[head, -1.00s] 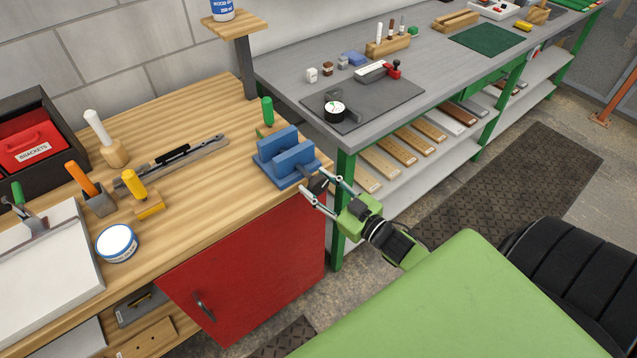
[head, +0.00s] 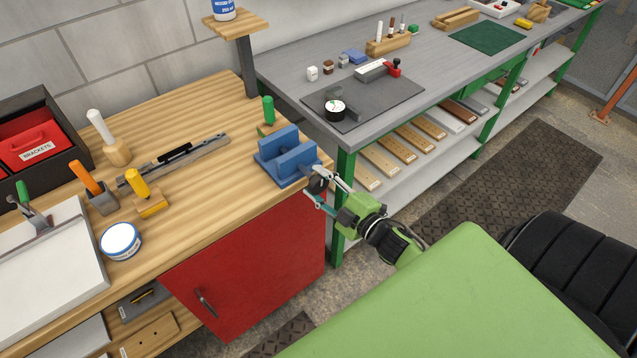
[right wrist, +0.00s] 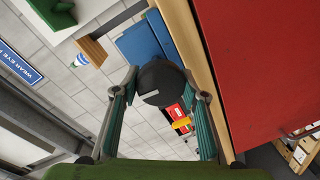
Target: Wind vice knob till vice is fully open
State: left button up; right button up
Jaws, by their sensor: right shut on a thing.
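The blue vice (head: 287,157) sits at the right front corner of the wooden bench, with a gap showing between its two jaws. Its dark round knob (head: 318,183) sticks out at the front, past the bench edge. My right gripper (head: 321,188) is shut on the knob, its fingers on either side. In the right wrist view the black knob (right wrist: 161,83) sits between the two teal-padded fingers (right wrist: 162,95), with the blue vice (right wrist: 147,42) behind it. My left gripper is not in view.
The wooden bench (head: 215,100) holds a green-handled tool (head: 268,110), a steel bar (head: 175,160) and a yellow-handled tool (head: 138,184). A red cabinet door (head: 250,262) is below the vice. A grey bench (head: 290,75) stands behind to the right.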

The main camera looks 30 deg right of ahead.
jog(key=shift+n, duration=0.5)
jog(key=o, duration=1.2)
jog(key=shift+c, duration=0.2)
jog(key=shift+s, duration=0.2)
jog(key=s+d+r, duration=0.1)
jog(key=s, duration=1)
jog(key=shift+s+d, duration=0.2)
jog(key=shift+s, duration=0.05)
